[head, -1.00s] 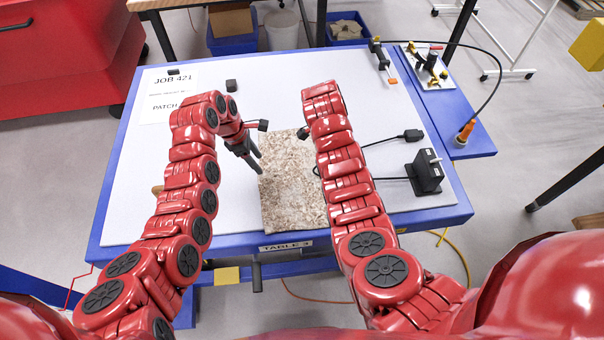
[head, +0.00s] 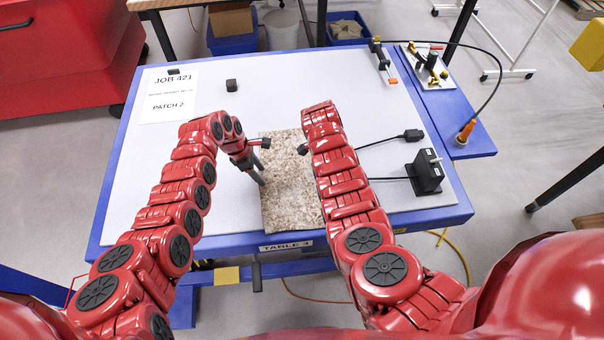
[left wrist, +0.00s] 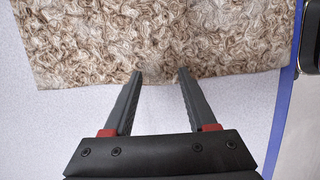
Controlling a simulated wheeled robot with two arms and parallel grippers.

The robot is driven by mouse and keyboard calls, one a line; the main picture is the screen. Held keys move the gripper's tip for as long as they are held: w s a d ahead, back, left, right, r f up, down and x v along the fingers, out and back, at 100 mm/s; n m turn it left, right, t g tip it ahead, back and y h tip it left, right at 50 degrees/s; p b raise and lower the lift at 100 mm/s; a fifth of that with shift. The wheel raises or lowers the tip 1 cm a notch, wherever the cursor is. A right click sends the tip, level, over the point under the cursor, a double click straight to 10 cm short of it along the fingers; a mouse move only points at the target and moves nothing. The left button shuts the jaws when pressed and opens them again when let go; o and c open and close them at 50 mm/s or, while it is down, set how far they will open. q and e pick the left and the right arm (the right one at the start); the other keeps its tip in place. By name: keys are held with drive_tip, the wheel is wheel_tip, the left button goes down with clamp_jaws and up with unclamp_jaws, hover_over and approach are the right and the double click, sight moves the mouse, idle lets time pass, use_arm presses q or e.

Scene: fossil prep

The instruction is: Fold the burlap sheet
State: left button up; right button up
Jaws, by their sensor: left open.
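The burlap sheet (head: 285,205) is a mottled beige-brown rectangle lying flat near the front middle of the table. It fills the top of the left wrist view (left wrist: 160,35). My left gripper (head: 263,181) is open and empty at the sheet's left edge, pointing down. In the left wrist view its two fingertips (left wrist: 160,72) just overlap the sheet's edge, with bare table between the fingers. I cannot tell whether they touch the cloth. My right arm reaches over the sheet's right side and hides part of it. Its gripper fingers are hidden behind the arm.
The white tabletop (head: 345,85) has a blue rim. A black adapter (head: 427,174) with cables stands at right. A small black block (head: 231,85) and a paper sign (head: 170,97) lie at the back left. The back middle is clear.

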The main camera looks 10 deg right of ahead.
use_arm(q)
drive_tip(key=shift+f, duration=0.2)
use_arm(e)
drive_tip(key=shift+f, duration=0.15)
use_arm(q)
drive_tip(key=shift+s, duration=0.1)
clamp_jaws()
use_arm(e)
clamp_jaws()
